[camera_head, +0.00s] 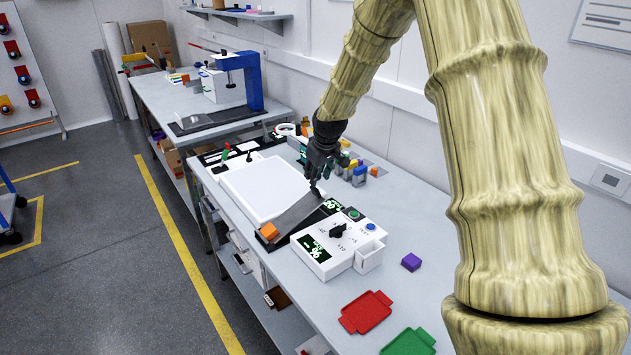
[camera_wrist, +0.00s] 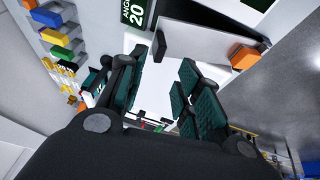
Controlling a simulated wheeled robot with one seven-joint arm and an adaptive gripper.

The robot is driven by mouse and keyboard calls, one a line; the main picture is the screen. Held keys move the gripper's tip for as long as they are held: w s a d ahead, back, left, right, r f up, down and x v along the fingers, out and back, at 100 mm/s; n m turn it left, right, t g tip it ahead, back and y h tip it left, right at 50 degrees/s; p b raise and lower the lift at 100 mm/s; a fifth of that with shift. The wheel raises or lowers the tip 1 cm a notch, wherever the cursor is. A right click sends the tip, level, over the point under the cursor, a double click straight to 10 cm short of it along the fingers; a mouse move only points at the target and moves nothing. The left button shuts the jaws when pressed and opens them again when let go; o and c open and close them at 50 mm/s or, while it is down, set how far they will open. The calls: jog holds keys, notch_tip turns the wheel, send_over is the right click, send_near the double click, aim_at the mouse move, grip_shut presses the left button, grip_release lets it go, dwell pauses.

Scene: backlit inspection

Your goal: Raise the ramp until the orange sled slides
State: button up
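The ramp (camera_head: 292,215) is a flat grey plate, tilted with its higher end toward my gripper (camera_head: 317,187). The orange sled (camera_head: 269,231) sits near its low end. In the wrist view the ramp (camera_wrist: 205,38) runs to the upper right and the sled (camera_wrist: 246,58) is at its far end. A small dark handle (camera_wrist: 160,45) at the ramp's raised end shows between my green-padded fingertips (camera_wrist: 162,62). The fingers are apart, with a gap on each side of the handle. An angle display (camera_wrist: 134,12) beside the ramp reads 20.
A white control box (camera_head: 335,245) with a knob and buttons stands right of the ramp. A white panel (camera_head: 262,188) lies left of it. Several coloured blocks (camera_head: 350,168) stand behind. A purple block (camera_head: 411,262), red tray (camera_head: 366,312) and green tray (camera_head: 409,343) lie in front.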

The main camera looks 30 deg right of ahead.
jog(key=shift+v, duration=1.8)
